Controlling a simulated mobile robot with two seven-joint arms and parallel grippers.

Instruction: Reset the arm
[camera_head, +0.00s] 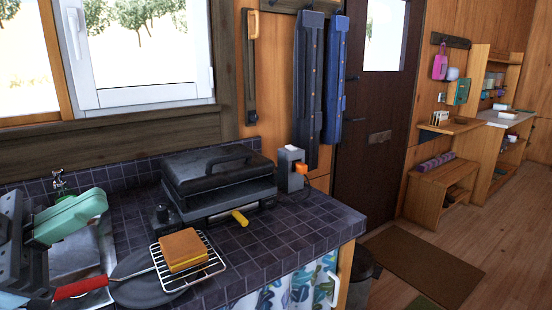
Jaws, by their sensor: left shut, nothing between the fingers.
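My left gripper (42,296) is at the lower left edge, over the sink end of the counter. It is shut and holds nothing. My right gripper is not in view. A toasted sandwich or bread slice (183,248) lies on a wire rack (207,270), right of the pan.
A black grill press (218,172) with a yellow handle stands on the tiled counter (285,235), beside a small grey device (291,168). A window is behind. Right are a door (372,120), mat (420,262), bench (440,185) and open floor.

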